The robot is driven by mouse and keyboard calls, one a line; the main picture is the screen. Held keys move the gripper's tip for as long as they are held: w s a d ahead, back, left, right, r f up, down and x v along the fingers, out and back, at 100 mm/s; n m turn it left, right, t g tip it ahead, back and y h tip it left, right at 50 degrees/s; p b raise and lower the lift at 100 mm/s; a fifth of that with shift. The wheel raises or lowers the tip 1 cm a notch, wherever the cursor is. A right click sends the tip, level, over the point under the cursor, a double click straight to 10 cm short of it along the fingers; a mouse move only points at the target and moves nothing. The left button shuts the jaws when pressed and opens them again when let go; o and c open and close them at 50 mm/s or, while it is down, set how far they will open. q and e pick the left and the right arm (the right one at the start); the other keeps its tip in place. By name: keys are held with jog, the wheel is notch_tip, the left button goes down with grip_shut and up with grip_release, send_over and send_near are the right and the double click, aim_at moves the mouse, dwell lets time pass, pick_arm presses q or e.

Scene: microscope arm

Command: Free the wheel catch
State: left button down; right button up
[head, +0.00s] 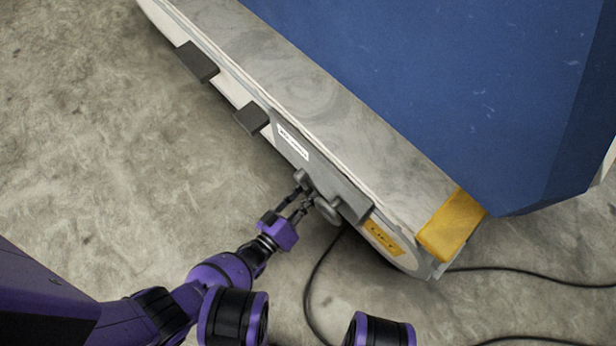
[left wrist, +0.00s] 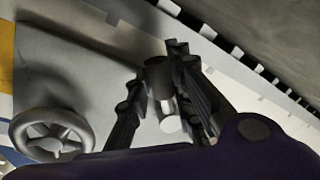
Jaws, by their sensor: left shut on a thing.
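The handwheel (left wrist: 52,135) is a grey spoked wheel on the side of the machine, at the lower left of the left wrist view. In the head view it shows as a small grey wheel (head: 327,209) just right of my left gripper (head: 302,198). A small cylindrical knob (left wrist: 159,78), dark with a pale stem, stands on the same face and looks like the wheel catch. In the left wrist view my left gripper (left wrist: 160,68) has its fingers on both sides of this knob and is shut on it. The fingers partly hide the knob in the head view. My right gripper is not in view.
A yellow "LIFT" label (head: 384,238) and a yellow block (head: 451,225) are at the machine's near end. Dark blocks (head: 198,62) stick out along its side. A blue panel (head: 430,80) rises above. Black cables (head: 313,290) lie on the floor. The floor at left is clear.

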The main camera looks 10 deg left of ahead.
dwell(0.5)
pick_arm(q)
jog(key=c, duration=1.8)
grip_release()
jog(key=shift+c, duration=0.2)
jog(key=v, duration=1.1)
jog(key=shift+s+a+r, duration=0.1)
jog(key=shift+s+a, duration=0.1)
jog(key=shift+s, duration=0.15)
jog(key=shift+s, duration=0.1)
